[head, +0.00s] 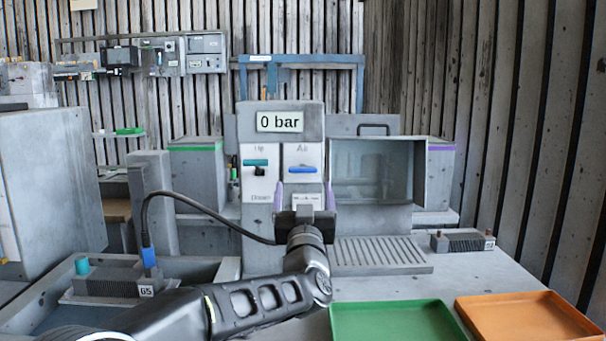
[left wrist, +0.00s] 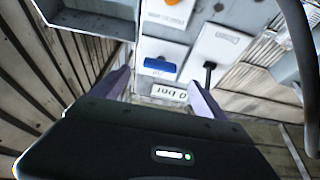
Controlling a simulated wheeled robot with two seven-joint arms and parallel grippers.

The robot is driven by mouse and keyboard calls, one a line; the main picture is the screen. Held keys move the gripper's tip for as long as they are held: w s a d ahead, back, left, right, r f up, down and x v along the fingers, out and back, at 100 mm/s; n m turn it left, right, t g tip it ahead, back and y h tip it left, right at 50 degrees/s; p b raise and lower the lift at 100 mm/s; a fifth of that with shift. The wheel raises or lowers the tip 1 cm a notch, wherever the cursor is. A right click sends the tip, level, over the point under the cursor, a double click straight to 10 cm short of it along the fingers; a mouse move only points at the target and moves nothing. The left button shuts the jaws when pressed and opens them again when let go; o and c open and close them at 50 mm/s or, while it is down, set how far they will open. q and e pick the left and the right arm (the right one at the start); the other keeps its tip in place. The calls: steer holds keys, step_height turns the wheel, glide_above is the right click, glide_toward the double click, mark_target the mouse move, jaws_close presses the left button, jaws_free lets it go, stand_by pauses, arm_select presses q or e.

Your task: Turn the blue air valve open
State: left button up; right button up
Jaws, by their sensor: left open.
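The blue air valve handle (head: 303,169) lies level on a white plate marked "Air" on the grey blower housing. It also shows in the left wrist view (left wrist: 160,66), between my two fingers in the picture. My left gripper (head: 305,190) is in front of the housing, with its purple fingers apart and upright, just below the blue handle in the head view. Nothing shows between the fingertips, and I cannot tell how far they are from the plate. The display (head: 280,122) above reads "0 bar". My right gripper is not in view.
A teal-and-black lever (head: 256,163) sits on the plate to the left of the valve. A black cable (head: 190,199) loops to a finned block (head: 110,284) at left. A green tray (head: 395,322) and an orange tray (head: 528,318) stand at front right.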

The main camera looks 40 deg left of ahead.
mark_target(303, 172)
arm_select(q)
steer(key=p+x, duration=0.1)
steer(key=x, duration=0.6)
steer(key=shift+c, duration=0.4)
steer(key=c, duration=1.3)
